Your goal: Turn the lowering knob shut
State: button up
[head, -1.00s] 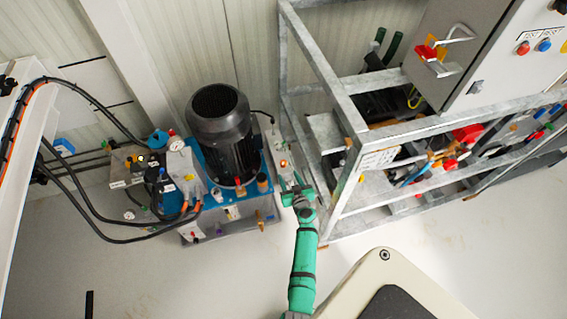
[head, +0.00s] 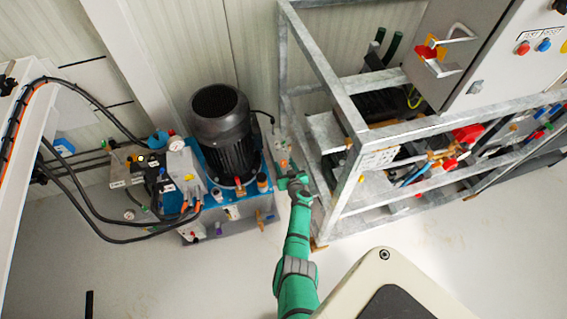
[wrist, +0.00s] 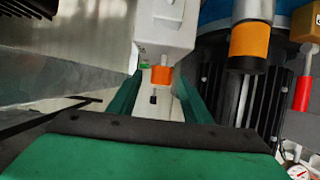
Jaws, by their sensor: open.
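My green gripper (head: 289,178) is at the right side of the blue-topped pump unit (head: 232,206), by a small pale box (head: 277,146) beside the black motor. In the wrist view my gripper (wrist: 158,95) is open. Between and beyond its two fingers, a small orange fitting with a black end (wrist: 161,76) sticks out of a white block (wrist: 165,28). No contact with it can be made out. No label is readable, so I cannot tell for sure whether this fitting is the lowering knob.
The black motor (head: 222,118) stands close to the left of my gripper. A galvanised steel frame (head: 345,110) with hoses and valves is close on the right. In the wrist view a larger orange-banded cylinder (wrist: 250,42) and a red-handled part (wrist: 302,92) are to the right. The floor in front is clear.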

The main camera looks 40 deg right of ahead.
jog(key=shift+x, duration=0.85)
jog(key=shift+w+r, duration=0.1)
jog(key=shift+c, duration=0.7)
jog(key=c, duration=0.9)
